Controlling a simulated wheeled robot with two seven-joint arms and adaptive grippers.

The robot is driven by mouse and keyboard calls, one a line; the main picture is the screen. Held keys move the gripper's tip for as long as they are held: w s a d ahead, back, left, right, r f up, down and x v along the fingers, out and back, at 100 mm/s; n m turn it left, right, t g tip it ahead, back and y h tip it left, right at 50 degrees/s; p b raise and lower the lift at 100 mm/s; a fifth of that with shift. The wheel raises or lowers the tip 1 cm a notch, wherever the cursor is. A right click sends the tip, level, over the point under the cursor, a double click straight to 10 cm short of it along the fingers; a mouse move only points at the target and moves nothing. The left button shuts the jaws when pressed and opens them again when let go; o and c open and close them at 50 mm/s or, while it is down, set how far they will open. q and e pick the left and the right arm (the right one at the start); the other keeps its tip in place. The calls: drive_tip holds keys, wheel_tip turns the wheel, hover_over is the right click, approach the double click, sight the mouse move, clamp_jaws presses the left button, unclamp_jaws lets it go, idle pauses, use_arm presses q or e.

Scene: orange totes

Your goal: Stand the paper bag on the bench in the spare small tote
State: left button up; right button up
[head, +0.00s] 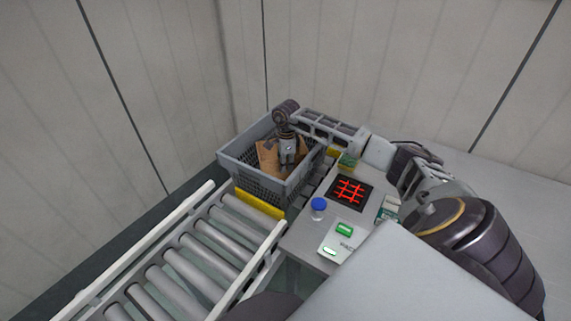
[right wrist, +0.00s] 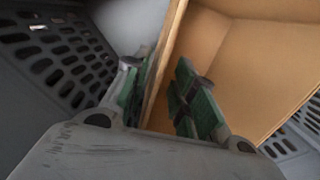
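The brown paper bag (head: 268,158) stands inside a small grey mesh-walled tote (head: 240,167) at the end of the rollers. My right gripper (head: 287,157) reaches down into the tote at the bag. In the right wrist view the bag (right wrist: 250,60) is open-topped and partly inside the frame. The green-padded fingers of the right gripper (right wrist: 162,95) are apart, one on each side of a bag wall. A gap shows beside the wall, so they are not closed on it. The bag's base is hidden. My left gripper is not in view.
A roller conveyor (head: 190,262) with pale side rails runs to the tote. On the grey bench (head: 300,240) are a blue-capped bottle (head: 318,208), a lit red-grid panel (head: 349,191) and small green-and-white boxes (head: 388,207). Walls stand close behind the tote.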

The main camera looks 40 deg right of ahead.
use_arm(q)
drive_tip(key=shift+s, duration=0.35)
use_arm(e)
drive_tip(key=shift+r, duration=0.1)
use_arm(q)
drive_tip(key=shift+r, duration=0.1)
use_arm(e)
drive_tip(key=shift+r, duration=0.1)
drive_tip(key=shift+r+p, duration=0.4)
use_arm(q)
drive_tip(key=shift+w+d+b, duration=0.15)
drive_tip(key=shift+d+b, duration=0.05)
drive_tip(key=shift+b, duration=0.1)
use_arm(e)
wheel_tip(320, 180, up, 12)
drive_tip(key=shift+s+a, duration=0.15)
drive_tip(key=shift+s, duration=0.15)
drive_tip(key=shift+r, duration=0.1)
